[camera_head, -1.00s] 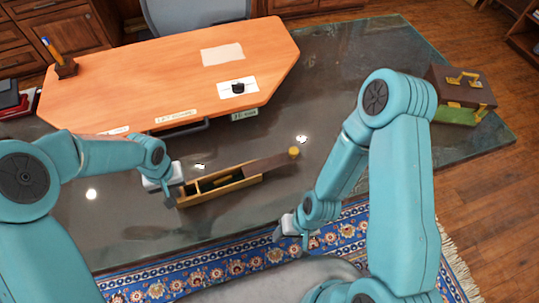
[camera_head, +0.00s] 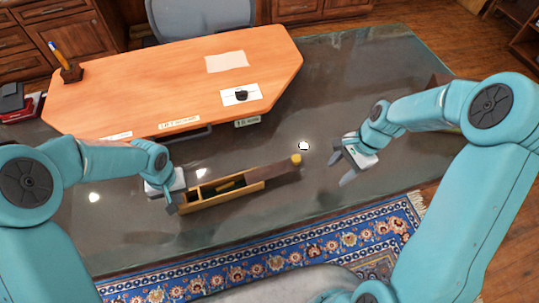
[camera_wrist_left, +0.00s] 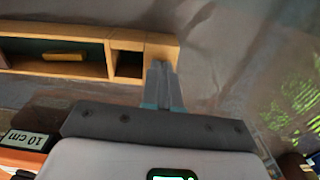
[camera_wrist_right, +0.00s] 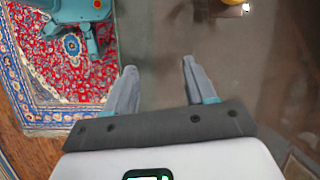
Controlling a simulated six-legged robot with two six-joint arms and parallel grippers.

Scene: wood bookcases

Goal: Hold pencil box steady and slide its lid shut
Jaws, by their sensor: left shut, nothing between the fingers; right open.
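The pencil box (camera_head: 222,197) is a long wooden tray on the glass desk top, with its left part uncovered and inner compartments showing. Its dark lid (camera_head: 262,174) is slid out to the right and has a yellow knob (camera_head: 296,159) at its far end. My left gripper (camera_head: 172,208) is shut and empty at the box's left end; in the left wrist view its fingertips (camera_wrist_left: 160,64) are against or very close to that end. My right gripper (camera_head: 339,171) is open and empty, to the right of the knob. The knob also shows in the right wrist view (camera_wrist_right: 245,8), ahead of the fingers.
An orange board (camera_head: 150,90) with labels and a handle lies behind the box. A pen holder (camera_head: 70,73) stands at its far left. A patterned rug (camera_head: 270,262) covers the floor in front. The glass behind the right gripper is clear.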

